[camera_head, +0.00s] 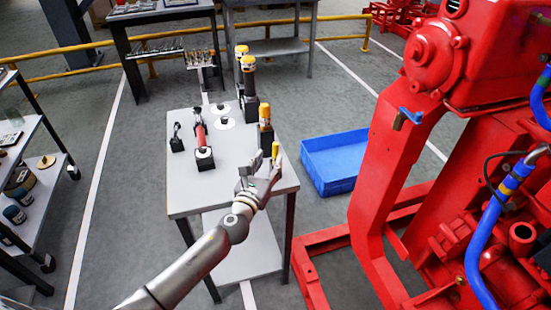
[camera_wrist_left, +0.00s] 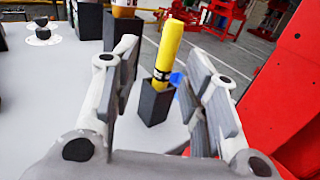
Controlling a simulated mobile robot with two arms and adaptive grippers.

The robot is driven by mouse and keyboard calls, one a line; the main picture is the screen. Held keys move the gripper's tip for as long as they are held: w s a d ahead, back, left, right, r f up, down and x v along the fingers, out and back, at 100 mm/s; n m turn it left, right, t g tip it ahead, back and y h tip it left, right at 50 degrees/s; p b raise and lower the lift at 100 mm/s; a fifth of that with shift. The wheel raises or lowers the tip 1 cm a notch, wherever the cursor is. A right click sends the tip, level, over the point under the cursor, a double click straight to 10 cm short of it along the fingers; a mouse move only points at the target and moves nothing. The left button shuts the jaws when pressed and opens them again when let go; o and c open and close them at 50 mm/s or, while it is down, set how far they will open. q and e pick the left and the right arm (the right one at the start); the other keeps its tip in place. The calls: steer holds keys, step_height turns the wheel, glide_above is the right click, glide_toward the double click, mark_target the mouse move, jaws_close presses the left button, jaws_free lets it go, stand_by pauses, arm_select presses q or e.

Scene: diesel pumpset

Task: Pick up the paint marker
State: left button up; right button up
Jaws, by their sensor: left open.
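The paint marker (camera_wrist_left: 167,52) is yellow with a dark band and stands upright, slightly tilted in the view, in a small black block holder (camera_wrist_left: 154,103) on the grey table (camera_head: 190,200). In the head view the marker (camera_head: 275,151) shows between the fingers of my left gripper (camera_head: 263,163). My left gripper also shows in the left wrist view (camera_wrist_left: 165,100), open, with one finger on each side of the marker and holder. I see a gap on both sides, so it is not shut on the marker. My right gripper is not in view.
Yellow-topped bottles (camera_head: 248,75) and another yellow-capped container (camera_head: 265,115) stand behind the marker. A blue crate (camera_head: 335,160) is on the floor right. A large red machine (camera_head: 390,150) stands further right.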

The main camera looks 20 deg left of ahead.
mark_target(274, 157)
arm_select(q)
steer(key=w, duration=0.5)
steer(key=shift+d+f, duration=0.2)
steer(key=shift+d, duration=0.2)
steer(key=shift+s, duration=0.1)
jaws_close()
